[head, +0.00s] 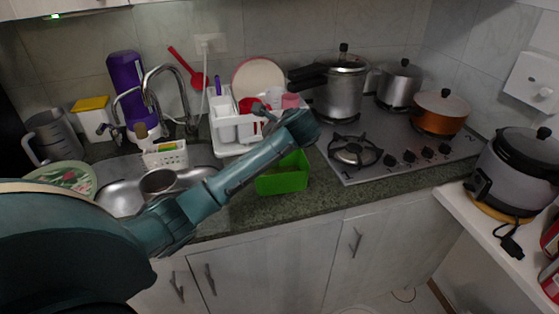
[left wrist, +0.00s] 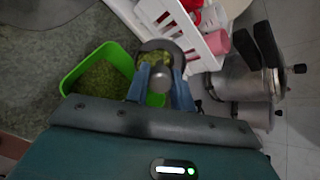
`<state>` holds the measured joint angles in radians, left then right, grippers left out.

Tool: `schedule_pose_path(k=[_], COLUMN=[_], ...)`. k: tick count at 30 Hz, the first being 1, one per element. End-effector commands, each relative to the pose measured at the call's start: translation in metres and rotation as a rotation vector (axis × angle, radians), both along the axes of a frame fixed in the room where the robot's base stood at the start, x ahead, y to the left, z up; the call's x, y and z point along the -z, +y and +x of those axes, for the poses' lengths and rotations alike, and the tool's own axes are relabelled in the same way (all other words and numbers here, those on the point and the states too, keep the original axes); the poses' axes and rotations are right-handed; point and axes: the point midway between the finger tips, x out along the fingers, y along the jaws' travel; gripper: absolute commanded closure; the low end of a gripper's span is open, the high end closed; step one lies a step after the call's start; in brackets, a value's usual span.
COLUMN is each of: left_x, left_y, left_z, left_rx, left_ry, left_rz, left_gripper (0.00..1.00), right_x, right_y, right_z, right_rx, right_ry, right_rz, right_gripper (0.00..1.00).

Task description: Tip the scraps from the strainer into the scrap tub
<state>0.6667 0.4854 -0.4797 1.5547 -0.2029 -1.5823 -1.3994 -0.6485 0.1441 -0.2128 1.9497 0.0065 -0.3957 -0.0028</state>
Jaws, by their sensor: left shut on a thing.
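The scrap tub (head: 284,182) is a bright green open box on the counter's front part, partly behind my left arm in the head view. In the left wrist view the tub (left wrist: 70,79) shows a dull green, speckled inside; I cannot tell whether that is scraps. My left gripper (left wrist: 160,85) is shut on the strainer (left wrist: 144,48), a small dark round cup with green scraps (left wrist: 157,58) in it. The strainer appears beside the tub's rack-side edge in that view; its height is unclear. In the head view, the strainer is hard to make out. My right gripper is not in view.
A white dish rack (head: 222,127) with red and pink items stands just behind the tub. The stove (head: 392,165) with pots is to the right. The sink (head: 122,197) and a white basket (head: 166,159) are to the left. Bare counter (head: 330,190) lies right of the tub.

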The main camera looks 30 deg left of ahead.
Motion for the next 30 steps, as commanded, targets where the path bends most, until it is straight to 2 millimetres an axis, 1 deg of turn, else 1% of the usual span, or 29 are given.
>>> schedule_pose_path(k=[30], left_x=[0.0021], left_y=[-0.0091], left_z=[-0.0091], left_rx=[0.000], left_ry=[-0.073], left_rz=[0.087], left_gripper=[0.96], right_x=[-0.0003], right_y=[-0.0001], right_z=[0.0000], right_rx=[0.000], right_ry=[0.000], right_rz=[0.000], right_gripper=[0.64])
